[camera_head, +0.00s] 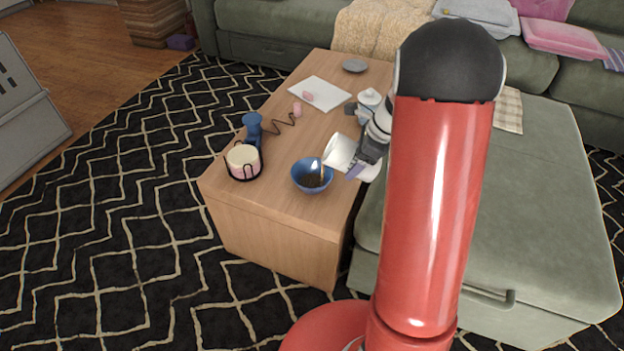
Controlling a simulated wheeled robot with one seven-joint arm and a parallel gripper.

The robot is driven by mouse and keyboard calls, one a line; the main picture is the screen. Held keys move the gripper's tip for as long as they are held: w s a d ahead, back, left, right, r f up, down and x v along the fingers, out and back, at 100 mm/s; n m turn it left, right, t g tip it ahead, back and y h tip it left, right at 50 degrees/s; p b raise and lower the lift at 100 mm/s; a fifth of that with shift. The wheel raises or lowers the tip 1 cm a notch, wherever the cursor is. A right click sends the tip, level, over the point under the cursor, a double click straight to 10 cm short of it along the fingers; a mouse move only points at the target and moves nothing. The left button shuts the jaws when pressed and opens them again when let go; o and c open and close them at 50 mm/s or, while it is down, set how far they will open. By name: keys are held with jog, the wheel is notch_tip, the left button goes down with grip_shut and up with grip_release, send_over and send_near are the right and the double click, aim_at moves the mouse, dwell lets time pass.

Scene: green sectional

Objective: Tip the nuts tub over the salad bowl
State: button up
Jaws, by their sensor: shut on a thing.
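The nuts tub (340,152) is white and held tilted on its side, its mouth facing left and down over the salad bowl. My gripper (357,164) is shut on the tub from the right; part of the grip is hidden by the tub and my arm. The salad bowl (299,172) is blue and stands on the wooden table near its front right edge. A thin brownish stream shows between the tub's mouth and the bowl. Dark contents lie in the bowl.
A candle in a dark wire holder (243,162) and a blue object (253,128) stand left of the bowl. A white sheet (325,93), a white lidded pot (369,98) and a grey dish (354,66) are farther back. The green sofa (540,190) borders the table's right side.

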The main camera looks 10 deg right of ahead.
jog(key=shift+a+r+g+h, duration=0.15)
jog(key=shift+r+g+h, duration=0.55)
jog(key=shift+r+h, duration=0.45)
dwell(3.3)
jog(key=shift+f, duration=0.15)
jog(key=shift+f+y+b, duration=0.25)
jog(key=shift+f+b, duration=0.35)
jog(key=shift+b, duration=0.5)
jog(key=shift+d+f+t+y+b, duration=0.3)
jog(key=shift+t+y+b, duration=0.2)
jog(key=shift+b, duration=0.45)
jog(key=shift+y+b, duration=0.5)
jog(key=shift+b, duration=0.25)
jog(key=shift+a+r+t, duration=0.1)
jog(key=shift+r+t, duration=0.1)
jog(key=shift+t, duration=0.1)
